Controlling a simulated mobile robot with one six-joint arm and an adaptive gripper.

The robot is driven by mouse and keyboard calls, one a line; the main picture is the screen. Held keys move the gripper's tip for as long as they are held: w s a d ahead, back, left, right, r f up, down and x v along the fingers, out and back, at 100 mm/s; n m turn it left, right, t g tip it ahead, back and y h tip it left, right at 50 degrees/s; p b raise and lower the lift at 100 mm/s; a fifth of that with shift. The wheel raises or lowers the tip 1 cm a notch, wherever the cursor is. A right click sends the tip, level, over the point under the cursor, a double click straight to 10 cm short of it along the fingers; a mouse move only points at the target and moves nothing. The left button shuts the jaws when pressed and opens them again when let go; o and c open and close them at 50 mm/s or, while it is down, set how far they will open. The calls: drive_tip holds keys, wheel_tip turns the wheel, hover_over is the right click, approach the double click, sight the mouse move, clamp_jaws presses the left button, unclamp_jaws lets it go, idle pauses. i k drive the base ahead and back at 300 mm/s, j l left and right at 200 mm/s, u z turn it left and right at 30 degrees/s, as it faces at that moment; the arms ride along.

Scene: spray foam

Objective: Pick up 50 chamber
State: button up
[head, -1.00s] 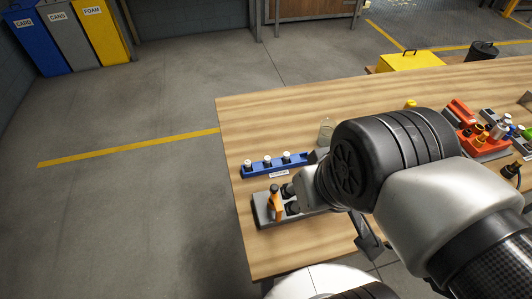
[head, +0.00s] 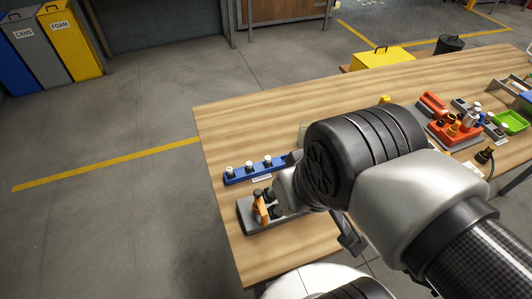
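A grey holder (head: 247,222) lies near the left front corner of the wooden table. A small orange piece with a dark top (head: 260,207) stands at it, leaning slightly. I cannot read any "50" mark, so I cannot tell which part is the 50 chamber. My gripper (head: 273,202) is low over the holder, just right of the orange piece. My wrist hides much of it, and I cannot tell whether it touches or holds anything.
A blue rack (head: 236,178) with several white-capped vials sits just behind the holder. A red tray (head: 437,136) with bottles and a green tray (head: 511,121) stand at the right. The table (head: 240,125) is bare at its back left.

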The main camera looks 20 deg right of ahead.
sight(490, 115)
drive_tip(key=z, duration=2.25)
drive_tip(key=u, duration=0.25)
drive_tip(key=i+l+u, duration=0.35)
drive_tip(key=i+l, duration=0.2)
drive_tip(key=i+l+u, duration=0.2)
drive_tip(key=l, duration=0.2)
drive_tip(key=i+l+u, duration=0.2)
drive_tip(key=l, duration=0.2)
drive_tip(key=i+l+u, duration=0.15)
drive_tip(key=l, duration=0.25)
drive_tip(key=i+l, duration=0.15)
drive_tip(key=l, duration=0.25)
drive_tip(key=i+l, duration=0.2)
drive_tip(key=l, duration=0.15)
drive_tip(key=i+l, duration=0.15)
drive_tip(key=l, duration=0.25)
drive_tip(key=i+l, duration=0.2)
drive_tip(key=l, duration=0.15)
drive_tip(key=i+l, duration=0.15)
drive_tip(key=l, duration=0.25)
